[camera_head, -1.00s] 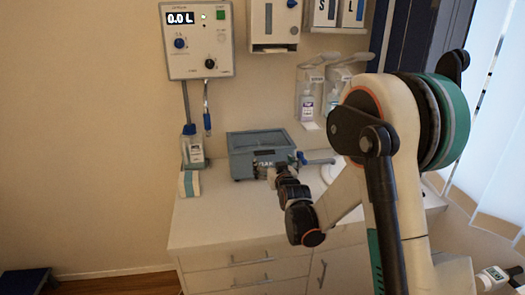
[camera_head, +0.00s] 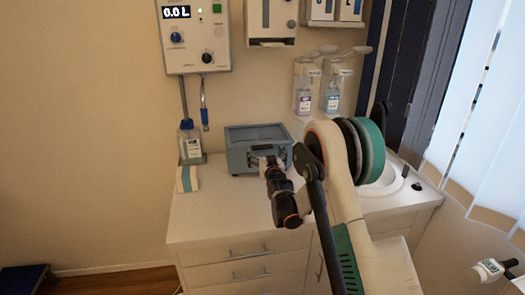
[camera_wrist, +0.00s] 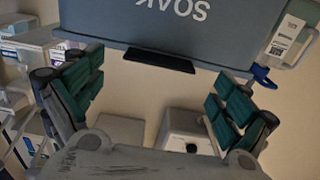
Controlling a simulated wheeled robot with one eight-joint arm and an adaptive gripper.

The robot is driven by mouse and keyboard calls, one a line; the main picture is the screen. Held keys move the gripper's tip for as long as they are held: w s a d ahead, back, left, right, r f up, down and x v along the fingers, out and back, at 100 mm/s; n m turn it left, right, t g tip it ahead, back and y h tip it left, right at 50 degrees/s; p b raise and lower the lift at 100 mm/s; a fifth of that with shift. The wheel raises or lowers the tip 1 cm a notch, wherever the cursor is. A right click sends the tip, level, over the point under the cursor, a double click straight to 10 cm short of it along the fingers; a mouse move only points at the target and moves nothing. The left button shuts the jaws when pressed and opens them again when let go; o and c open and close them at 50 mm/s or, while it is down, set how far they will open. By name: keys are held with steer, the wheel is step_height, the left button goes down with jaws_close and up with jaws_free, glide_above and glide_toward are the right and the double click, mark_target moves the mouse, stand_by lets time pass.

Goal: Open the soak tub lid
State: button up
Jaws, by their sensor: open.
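The soak tub (camera_head: 240,158) is a grey-blue box standing on the white counter against the wall. Its lid (camera_head: 255,134) has a greyish top panel and looks shut. In the wrist view, which is upside down, the tub front (camera_wrist: 215,35) fills the top with the lettering SOAK. A dark tab (camera_wrist: 158,60) sticks out along its edge. My gripper (camera_wrist: 158,98) is open, its green-padded fingers on either side below the tab, with nothing between them. In the head view my gripper (camera_head: 264,163) is just in front of the tub; contact cannot be told.
A control panel (camera_head: 196,38) hangs above. A sink basin (camera_head: 385,180) lies right, partly behind my arm. The counter front (camera_head: 215,215) is clear.

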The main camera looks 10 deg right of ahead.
mark_target(263, 147)
steer(key=w+b, duration=0.1)
steer(key=w, duration=0.4)
steer(key=c, duration=1.5)
steer(key=shift+r, duration=0.15)
